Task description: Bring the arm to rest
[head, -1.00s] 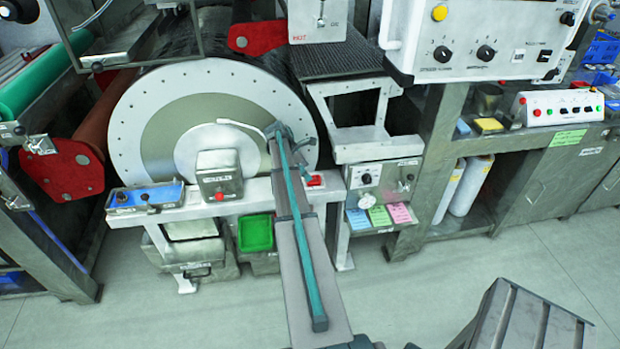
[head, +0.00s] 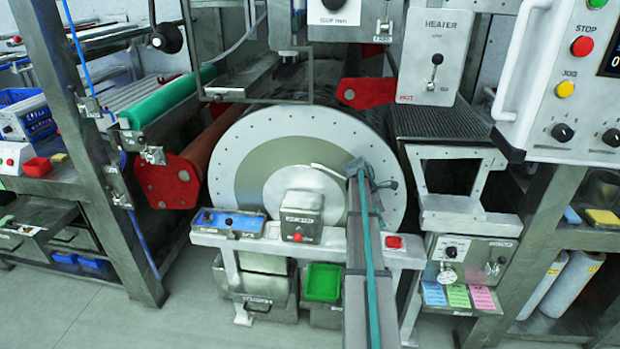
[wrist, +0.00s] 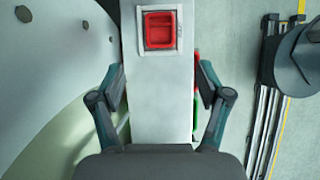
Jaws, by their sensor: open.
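My arm reaches from the bottom of the head view toward the drum, with my gripper (head: 368,172) at its far end in front of the right part of the drum's pale end face (head: 240,140). In the wrist view my gripper (wrist: 160,105) is open, its two dark teal fingers spread apart with nothing between them. Beyond the fingers lies a white rail (wrist: 158,85) with a red switch (wrist: 160,30) set in a square frame. The switch also shows in the head view (head: 393,242), right of my arm. My arm hides part of the rail.
A grey box with a red button (head: 301,215) and a blue-topped panel (head: 230,222) sit on the rail left of my arm. A green bin (head: 322,282) is below. A heater box (head: 435,55) and control panel (head: 575,90) stand at the right. Floor shows at lower left.

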